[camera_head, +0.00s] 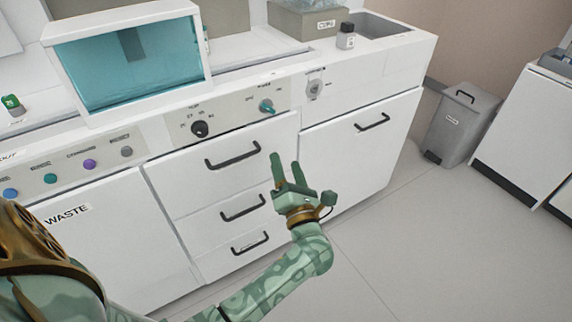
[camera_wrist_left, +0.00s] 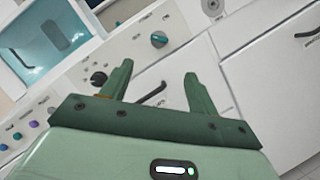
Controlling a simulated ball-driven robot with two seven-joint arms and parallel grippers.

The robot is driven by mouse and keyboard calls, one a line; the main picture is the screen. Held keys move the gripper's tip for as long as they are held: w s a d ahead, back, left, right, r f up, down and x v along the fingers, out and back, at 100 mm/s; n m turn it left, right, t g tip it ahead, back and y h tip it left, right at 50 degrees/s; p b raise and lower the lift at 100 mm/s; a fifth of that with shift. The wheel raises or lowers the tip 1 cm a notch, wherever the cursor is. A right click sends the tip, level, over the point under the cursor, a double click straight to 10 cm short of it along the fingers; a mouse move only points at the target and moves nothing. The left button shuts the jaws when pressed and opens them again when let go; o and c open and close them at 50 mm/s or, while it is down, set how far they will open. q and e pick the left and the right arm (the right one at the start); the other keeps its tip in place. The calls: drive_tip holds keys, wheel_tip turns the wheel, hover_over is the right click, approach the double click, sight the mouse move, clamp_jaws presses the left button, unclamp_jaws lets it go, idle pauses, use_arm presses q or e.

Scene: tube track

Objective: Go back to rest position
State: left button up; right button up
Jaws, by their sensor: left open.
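My left gripper (camera_head: 286,170) is open and empty. It is raised in front of the white cabinet's drawers, with its fingers pointing up, and it appears apart from the cabinet front. In the left wrist view its two green fingers (camera_wrist_left: 155,85) are spread, with nothing between them but the drawer front and a black handle behind. My green patterned left arm (camera_head: 270,285) comes in from the lower left of the head view. My right gripper is not in view.
The white cabinet (camera_head: 225,187) has black handles, a black knob (camera_head: 200,129) and a teal knob (camera_head: 267,106). A teal-windowed box (camera_head: 130,65) and a small bottle (camera_head: 346,36) stand on top. A grey bin (camera_head: 463,125) stands right. The floor (camera_head: 420,240) at lower right is clear.

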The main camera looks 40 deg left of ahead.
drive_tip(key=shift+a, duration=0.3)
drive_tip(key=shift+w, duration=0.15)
